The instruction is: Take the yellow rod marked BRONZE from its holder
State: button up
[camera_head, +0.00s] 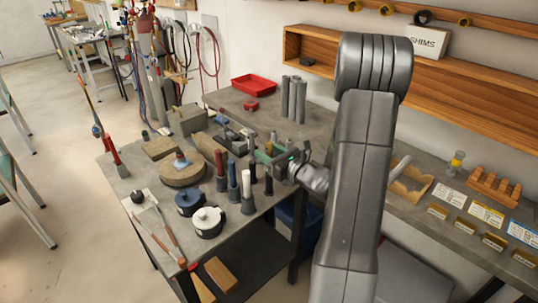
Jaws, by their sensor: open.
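My gripper (282,160) is open over the left bench, just right of a group of upright rods. In that group, a red rod (220,163), a blue rod (232,173) and a white rod (246,183) stand in dark holders. Dark rods (268,179) stand nearer my gripper. I cannot make out a yellow rod among them, and no BRONZE marking is readable. A small upright yellow-topped object (457,161) stands on the right bench, far from my gripper; I cannot tell whether it is a rod.
A blue pot (188,203) and a white pot (207,222) stand near the bench's front edge. A round wooden block (183,174) lies behind them. Grey cylinders (294,100) and a red tray (253,85) are farther back. A wooden rack (495,187) is at right.

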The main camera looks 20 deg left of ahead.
grip_shut()
jog(key=shift+r, duration=0.1)
